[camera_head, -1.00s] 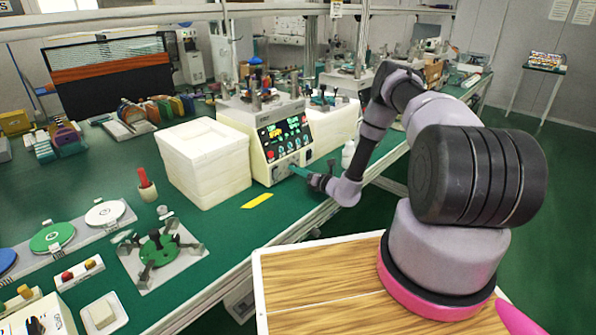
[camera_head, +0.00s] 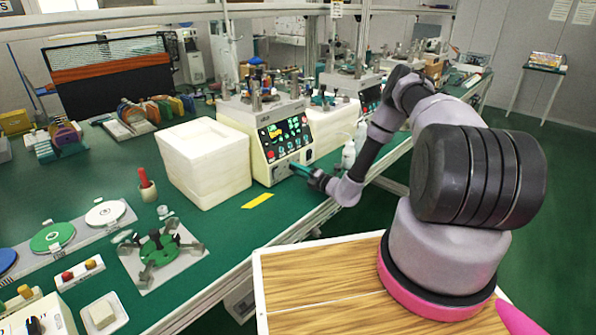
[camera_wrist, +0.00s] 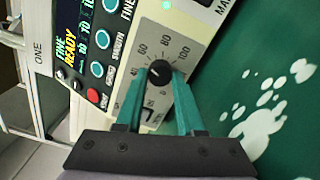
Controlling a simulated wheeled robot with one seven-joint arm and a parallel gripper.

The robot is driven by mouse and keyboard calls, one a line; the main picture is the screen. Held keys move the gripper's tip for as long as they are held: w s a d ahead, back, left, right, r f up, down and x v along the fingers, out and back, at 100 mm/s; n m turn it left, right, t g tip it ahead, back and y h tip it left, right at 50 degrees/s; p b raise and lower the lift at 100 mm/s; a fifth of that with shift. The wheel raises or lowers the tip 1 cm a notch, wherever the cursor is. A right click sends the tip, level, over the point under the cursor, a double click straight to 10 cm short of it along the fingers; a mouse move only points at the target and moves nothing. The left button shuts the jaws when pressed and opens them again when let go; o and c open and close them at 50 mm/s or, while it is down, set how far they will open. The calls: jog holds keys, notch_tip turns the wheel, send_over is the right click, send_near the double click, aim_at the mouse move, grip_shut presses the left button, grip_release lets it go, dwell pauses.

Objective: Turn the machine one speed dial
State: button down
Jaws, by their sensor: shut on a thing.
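Machine one (camera_head: 264,139) is a cream box with a dark control panel, standing on the green bench in the head view. In the wrist view, its label "ONE" and a lit display (camera_wrist: 66,42) show at the left. The speed dial (camera_wrist: 160,73) is a round black knob with a pale pointer mark, ringed by a printed number scale on a grey plate. My gripper (camera_wrist: 162,72) has its two green fingers shut on the dial, one on each side. In the head view, my gripper (camera_head: 298,168) reaches the lower right of the machine's front.
A red button (camera_wrist: 93,96) and several teal-ringed controls sit beside the dial. A yellow strip (camera_head: 258,201) lies on the bench in front.

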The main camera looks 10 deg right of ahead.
jog(key=shift+d+m, duration=0.1)
jog(key=shift+m, duration=0.2)
jog(key=c, duration=0.5)
grip_release()
jog(key=v, duration=1)
jog(key=shift+s+d, duration=0.2)
jog(key=shift+s, duration=0.15)
jog(key=shift+r, duration=0.1)
